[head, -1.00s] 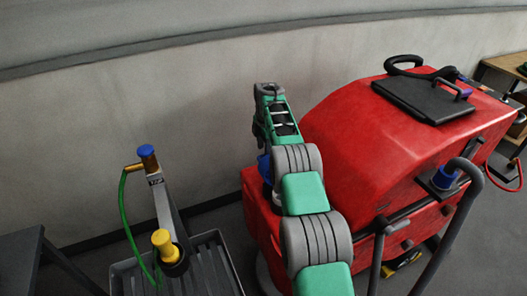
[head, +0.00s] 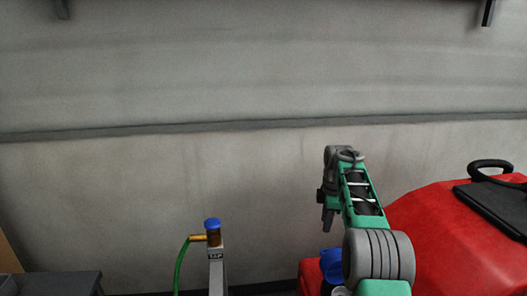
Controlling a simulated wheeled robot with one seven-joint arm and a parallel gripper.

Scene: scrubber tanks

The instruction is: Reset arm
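My arm rises from the bottom right of the head view in green and grey links. My gripper (head: 329,215) hangs at its far end, pointing down in front of the wall. It is small and dark, and I cannot see whether its fingers are apart. No held object shows at it. Below it is a blue part (head: 331,262) at the left end of the red scrubber machine (head: 440,235), partly hidden by my arm.
A tap (head: 213,238) with a blue top and a green hose (head: 181,262) stands left of my arm. A dark table (head: 60,284) is at the lower left. The grey wall (head: 150,180) fills the back. A black lid (head: 495,212) lies on the machine.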

